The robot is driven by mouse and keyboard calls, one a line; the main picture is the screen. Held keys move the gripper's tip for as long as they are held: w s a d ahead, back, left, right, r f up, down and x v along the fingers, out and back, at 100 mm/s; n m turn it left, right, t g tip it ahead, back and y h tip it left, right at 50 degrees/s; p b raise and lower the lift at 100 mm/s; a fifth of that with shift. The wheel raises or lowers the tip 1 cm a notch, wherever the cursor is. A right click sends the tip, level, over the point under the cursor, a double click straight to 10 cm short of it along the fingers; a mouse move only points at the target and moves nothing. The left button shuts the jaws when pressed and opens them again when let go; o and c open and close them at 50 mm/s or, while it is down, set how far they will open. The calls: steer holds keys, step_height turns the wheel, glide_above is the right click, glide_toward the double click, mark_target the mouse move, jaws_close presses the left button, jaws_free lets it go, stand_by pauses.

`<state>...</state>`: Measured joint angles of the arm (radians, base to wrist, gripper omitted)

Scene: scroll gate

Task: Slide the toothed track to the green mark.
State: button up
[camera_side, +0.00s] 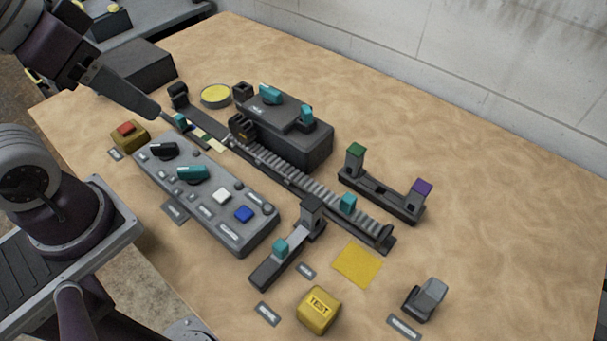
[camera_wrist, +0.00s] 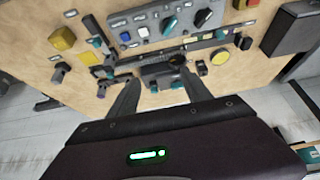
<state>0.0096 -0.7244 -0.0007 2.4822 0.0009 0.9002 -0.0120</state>
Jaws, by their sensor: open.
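The toothed track (camera_side: 310,186) is a grey ribbed bar in a dark rail, running diagonally from the dark housing (camera_side: 290,130) toward the front right. A teal block (camera_side: 347,203) stands on it near its right end. A green block (camera_side: 356,150) tops one post of a separate dark bracket (camera_side: 380,195) behind the track; a purple block (camera_side: 423,187) tops the other post. My gripper (camera_side: 156,112) is at the upper left, above the table and well apart from the track. In the wrist view my gripper (camera_wrist: 160,82) has its fingers spread with nothing held.
A control panel (camera_side: 205,195) with knobs and buttons lies in front of the track. A slider with a teal block (camera_side: 280,247), a yellow TEST cube (camera_side: 319,310) and a grey switch (camera_side: 426,299) stand nearer. A yellow disc (camera_side: 216,96) lies behind. The table's right side is clear.

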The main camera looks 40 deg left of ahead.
steer(key=shift+g+h, duration=0.3)
steer(key=shift+g, duration=0.4)
steer(key=w+d, duration=0.1)
steer(key=w, duration=0.1)
steer(key=w+d, duration=0.1)
steer(key=w, duration=0.1)
steer(key=w+d+r, duration=0.1)
steer(key=w, duration=0.1)
steer(key=shift+w, duration=0.2)
steer(key=shift+c, duration=0.8)
steer(key=g, duration=0.4)
glide_above(349, 197)
step_height(349, 197, down, 19)
steer(key=shift+d+r, duration=0.1)
steer(key=shift+r, duration=0.1)
step_height(349, 197, down, 6)
steer(key=shift+s+r, duration=0.1)
steer(key=shift+r, duration=0.05)
steer(key=shift+f, duration=0.5)
jaws_close()
